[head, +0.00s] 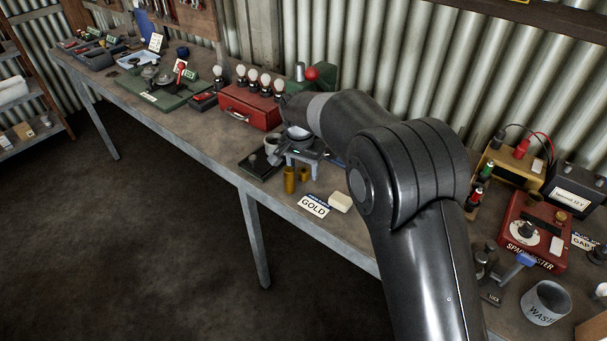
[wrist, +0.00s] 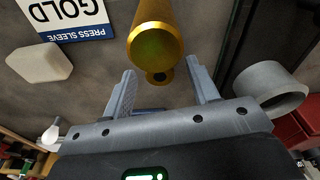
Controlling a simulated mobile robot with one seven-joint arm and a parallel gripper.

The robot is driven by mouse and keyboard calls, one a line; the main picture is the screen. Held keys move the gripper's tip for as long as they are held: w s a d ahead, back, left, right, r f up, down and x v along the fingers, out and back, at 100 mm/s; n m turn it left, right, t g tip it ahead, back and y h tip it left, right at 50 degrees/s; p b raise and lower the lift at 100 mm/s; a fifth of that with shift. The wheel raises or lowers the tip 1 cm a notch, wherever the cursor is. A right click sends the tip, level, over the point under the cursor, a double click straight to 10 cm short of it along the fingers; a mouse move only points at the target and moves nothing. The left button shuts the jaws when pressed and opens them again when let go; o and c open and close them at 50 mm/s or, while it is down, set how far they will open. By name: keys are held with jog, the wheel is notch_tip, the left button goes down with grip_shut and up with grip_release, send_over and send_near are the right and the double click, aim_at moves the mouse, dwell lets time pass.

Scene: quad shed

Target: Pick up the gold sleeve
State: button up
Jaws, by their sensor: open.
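A tall gold sleeve (head: 289,180) stands upright on the workbench, beside a card (head: 314,206) reading GOLD. In the wrist view the gold sleeve (wrist: 153,38) appears large, just ahead of the fingertips. A shorter gold piece (head: 304,174) is close beside it; a small gold part with a dark hole (wrist: 158,77) shows past the sleeve's end in the wrist view. My gripper (head: 302,166) is open, its two fingers (wrist: 161,73) apart with nothing gripped. The sleeve is not seen touching either finger.
A white block (head: 340,201) lies right of the sleeve. A grey ring (wrist: 270,92) stands near one finger in the wrist view. A dark plate (head: 259,163) lies left, and a red toolbox (head: 250,108) stands behind. The bench's front edge is close.

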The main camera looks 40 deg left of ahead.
jog(key=c, duration=1.1)
